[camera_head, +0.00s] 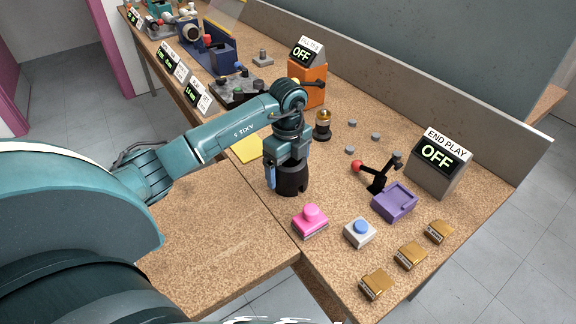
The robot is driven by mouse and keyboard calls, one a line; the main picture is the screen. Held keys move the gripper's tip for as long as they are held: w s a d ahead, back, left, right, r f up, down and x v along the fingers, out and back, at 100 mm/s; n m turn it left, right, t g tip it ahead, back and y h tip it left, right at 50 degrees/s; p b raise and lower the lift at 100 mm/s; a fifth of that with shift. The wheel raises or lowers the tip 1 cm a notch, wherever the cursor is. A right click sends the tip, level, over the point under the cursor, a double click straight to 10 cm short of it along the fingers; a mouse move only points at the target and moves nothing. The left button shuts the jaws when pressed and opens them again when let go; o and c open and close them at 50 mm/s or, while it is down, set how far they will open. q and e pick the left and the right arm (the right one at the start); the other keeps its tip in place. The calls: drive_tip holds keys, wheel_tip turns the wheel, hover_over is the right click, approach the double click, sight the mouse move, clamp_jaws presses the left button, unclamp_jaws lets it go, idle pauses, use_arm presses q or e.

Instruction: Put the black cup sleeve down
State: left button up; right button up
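The black cup sleeve (293,181) is a short dark cylinder near the middle of the camera_head view, upright over the bench by its near edge. My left gripper (284,176) points down at it from above. A blue finger lies against the sleeve's left side, and the gripper looks shut on it. The other finger is hidden. I cannot tell whether the sleeve's bottom touches the bench top. My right gripper is not in view.
A pink button (310,220), a blue button (360,231) and a purple tray (395,201) stand in front and to the right. Behind are a brass-topped black piece (322,124) and an orange box (308,84). An END PLAY display (438,163) stands right.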

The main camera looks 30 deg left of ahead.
use_arm(q)
drive_tip(key=shift+o, duration=1)
drive_tip(key=shift+r, duration=0.25)
wheel_tip(320, 180, up, 12)
drive_tip(key=shift+f, duration=0.1)
